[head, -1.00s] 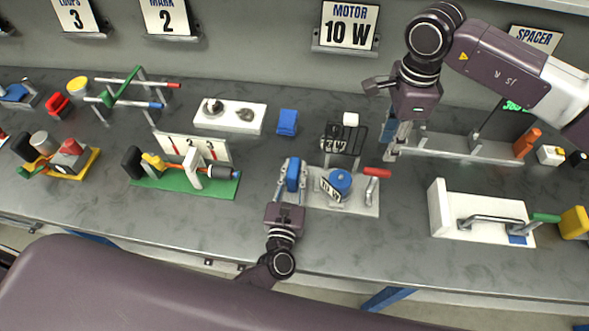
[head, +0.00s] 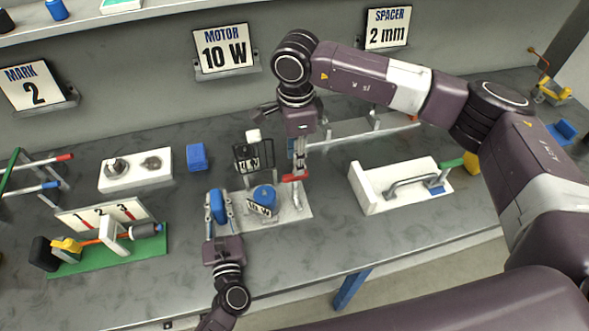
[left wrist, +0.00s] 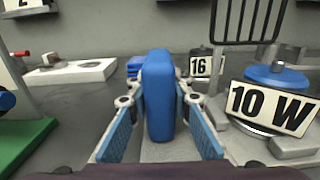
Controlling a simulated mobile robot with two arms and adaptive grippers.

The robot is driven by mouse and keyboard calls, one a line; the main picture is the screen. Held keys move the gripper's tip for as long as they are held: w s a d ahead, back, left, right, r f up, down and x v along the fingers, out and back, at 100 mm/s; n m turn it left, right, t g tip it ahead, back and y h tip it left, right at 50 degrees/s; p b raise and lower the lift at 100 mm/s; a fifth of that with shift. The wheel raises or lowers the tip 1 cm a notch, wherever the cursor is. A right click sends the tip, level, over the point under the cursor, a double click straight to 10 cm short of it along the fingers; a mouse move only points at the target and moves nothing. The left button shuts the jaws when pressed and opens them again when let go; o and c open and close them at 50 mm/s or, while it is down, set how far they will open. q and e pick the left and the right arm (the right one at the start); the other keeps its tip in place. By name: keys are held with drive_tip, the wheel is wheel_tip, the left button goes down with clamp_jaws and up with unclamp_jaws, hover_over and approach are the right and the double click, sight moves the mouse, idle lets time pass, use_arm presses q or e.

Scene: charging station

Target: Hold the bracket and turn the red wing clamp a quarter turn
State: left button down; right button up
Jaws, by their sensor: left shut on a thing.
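A blue upright block (head: 217,206), seemingly part of the bracket, stands at the left end of a pale base plate (head: 270,222). My left gripper (head: 219,216) is shut on it from the front, and in the left wrist view the blue block (left wrist: 159,95) stands upright between the pads. The red wing clamp (head: 293,178) is at the plate's back right, lying roughly crosswise. My right gripper (head: 300,165) points down from above at the clamp's right end. Whether its fingers are closed on the clamp is too small to tell.
A blue round part (head: 264,194) with a "10 W" tag (head: 261,208) sits mid-plate. A black wire rack (head: 253,157) stands behind it. A white fixture with a grey handle (head: 371,199) lies to the right. The green-based fixture (head: 110,257) lies left. Front bench is clear.

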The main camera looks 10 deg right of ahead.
wheel_tip(320, 180, down, 5)
drive_tip(key=shift+f, duration=0.15)
clamp_jaws()
idle(0.4)
